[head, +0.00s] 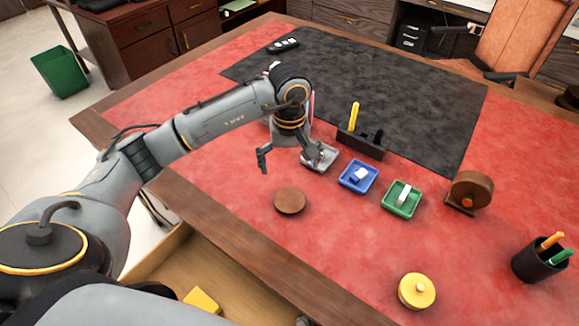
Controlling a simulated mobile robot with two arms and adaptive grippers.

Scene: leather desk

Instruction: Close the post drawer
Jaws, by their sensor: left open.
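The wooden drawer (228,268) is pulled out from under the near edge of the desk (221,212). A yellow item (201,300) lies inside it. My left arm hides part of the drawer, and the frame cuts off its front. My left gripper (289,162) is over the red desk top, fingers apart and pointing down, with nothing between them. It is above and beyond the drawer, close to a grey tray (320,157). My right gripper does not show.
A brown disc (290,201), blue tray (358,177), green tray (402,199), black holder (361,145) and brown tape-dispenser-like object (470,191) stand on the desk. A yellow round container (417,291) and pen cup (540,261) are at right. The red near edge is mostly clear.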

